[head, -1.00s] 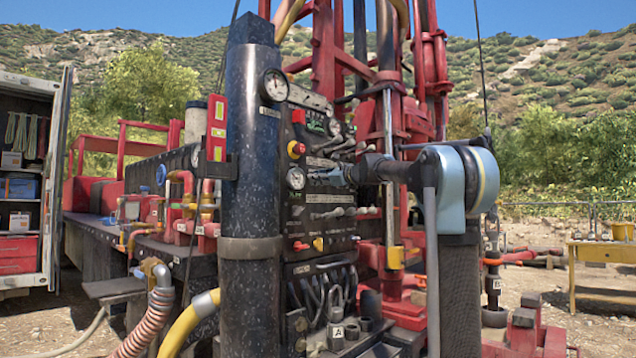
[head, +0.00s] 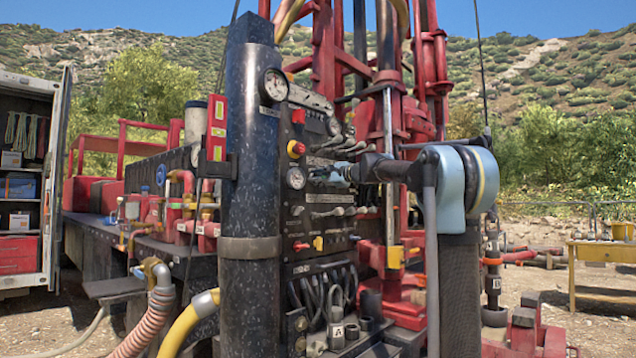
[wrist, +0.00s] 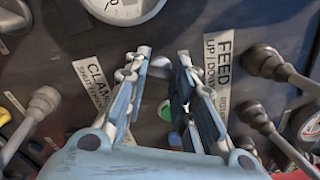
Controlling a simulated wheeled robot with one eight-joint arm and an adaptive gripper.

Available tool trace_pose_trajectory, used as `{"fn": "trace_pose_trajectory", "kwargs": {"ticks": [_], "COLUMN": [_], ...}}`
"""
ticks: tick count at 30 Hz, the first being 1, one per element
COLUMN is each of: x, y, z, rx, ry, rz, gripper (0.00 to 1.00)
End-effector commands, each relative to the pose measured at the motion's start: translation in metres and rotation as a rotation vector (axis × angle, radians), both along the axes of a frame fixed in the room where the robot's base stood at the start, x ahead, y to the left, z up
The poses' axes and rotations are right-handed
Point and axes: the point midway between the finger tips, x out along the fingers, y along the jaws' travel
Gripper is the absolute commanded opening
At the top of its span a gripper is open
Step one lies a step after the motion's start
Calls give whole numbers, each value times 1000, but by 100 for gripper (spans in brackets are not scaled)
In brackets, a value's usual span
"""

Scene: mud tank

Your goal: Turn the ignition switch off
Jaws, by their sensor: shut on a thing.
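My gripper (head: 328,173) reaches left to the black control panel (head: 306,262) on the drill rig. In the wrist view, the fingers of my gripper (wrist: 164,58) sit close to the panel between the CLAMP and FEED labels. A small pale grey piece (wrist: 160,66) shows between the fingertips and looks like the ignition switch's knob. My gripper is shut on it, though the contact itself is partly hidden by the fingers. Which way the switch points is not clear. In the head view the switch is hidden by my gripper.
Levers (wrist: 268,62) stick out right of my fingers, and another lever (wrist: 44,101) at left. A gauge (wrist: 125,4) is above. A green button (wrist: 174,139) lies between the fingers. A red knob (head: 297,149) and the thick black post (head: 250,190) are near the gripper.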

Motion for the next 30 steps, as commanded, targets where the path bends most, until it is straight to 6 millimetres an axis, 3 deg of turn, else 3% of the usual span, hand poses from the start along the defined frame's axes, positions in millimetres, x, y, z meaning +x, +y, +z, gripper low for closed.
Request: {"fn": "trace_pose_trajectory", "kwargs": {"ticks": [17,23,30], "x": [0,0,0], "y": [0,0,0], "z": [-2,-1,-1], "rx": [-242,-238,-236], "ry": [-306,-301,-300], "rz": [1,1,0], "gripper": [0,44,45]}}
